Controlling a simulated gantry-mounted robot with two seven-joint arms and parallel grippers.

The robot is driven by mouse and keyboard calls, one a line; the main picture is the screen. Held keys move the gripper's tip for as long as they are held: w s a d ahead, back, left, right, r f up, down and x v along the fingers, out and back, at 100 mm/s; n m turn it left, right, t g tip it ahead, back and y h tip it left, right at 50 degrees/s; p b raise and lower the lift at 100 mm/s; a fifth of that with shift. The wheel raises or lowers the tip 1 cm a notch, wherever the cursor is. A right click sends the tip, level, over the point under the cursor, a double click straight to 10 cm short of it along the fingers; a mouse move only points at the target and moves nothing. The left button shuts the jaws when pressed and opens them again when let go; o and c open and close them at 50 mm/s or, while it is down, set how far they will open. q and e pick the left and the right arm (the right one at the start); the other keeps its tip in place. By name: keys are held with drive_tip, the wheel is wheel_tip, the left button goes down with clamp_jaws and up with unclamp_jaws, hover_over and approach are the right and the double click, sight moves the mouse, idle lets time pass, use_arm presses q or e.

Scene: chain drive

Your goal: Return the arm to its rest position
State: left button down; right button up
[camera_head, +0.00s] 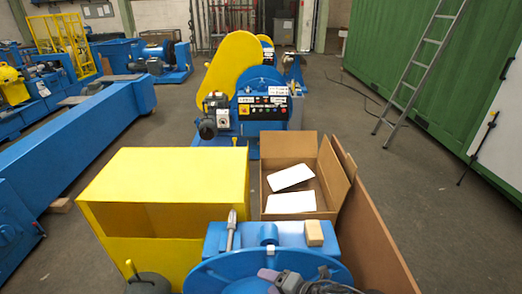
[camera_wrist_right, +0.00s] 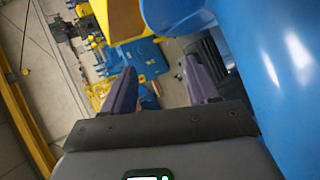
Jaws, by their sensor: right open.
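My right gripper (camera_head: 288,280) shows at the bottom edge of the head view, in front of a large blue round part (camera_head: 215,275). Most of its arm is out of the frame. In the right wrist view its two purple fingers (camera_wrist_right: 160,88) stand wide apart, with nothing seen between them. A smooth blue surface (camera_wrist_right: 270,70) fills the right side of that view, close beside the gripper; whether they touch I cannot tell. My left gripper is not in view.
A yellow box (camera_head: 165,185) stands left of an open cardboard box (camera_head: 328,190) holding white sheets. A wooden block (camera_head: 314,232) and a metal pin (camera_head: 231,230) sit on the blue part. Blue machinery (camera_head: 263,100) stands behind.

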drive_tip(key=s+d+f+m+g+h+b, duration=0.1)
drive_tip(key=s+d+f+m+h+b, duration=0.2)
drive_tip(key=s+d+f+m, duration=0.45)
drive_tip(key=s+d+f+m+g+h+b, duration=0.1)
drive_tip(key=s+d+f+m+h+b, duration=0.3)
drive_tip(key=s+m, duration=0.6)
drive_tip(key=s+d+f+m+g+h+b, duration=0.15)
drive_tip(key=s+d+f+m, duration=0.25)
drive_tip(key=s+d+m, duration=0.4)
wheel_tip(320, 180, up, 34)
drive_tip(key=s+m+p, duration=0.1)
drive_tip(key=s+p, duration=0.1)
drive_tip(key=p, duration=3.3)
drive_tip(key=shift+a+p, duration=0.35)
drive_tip(key=shift+r+m+h, duration=0.1)
drive_tip(key=shift+m+h, duration=0.15)
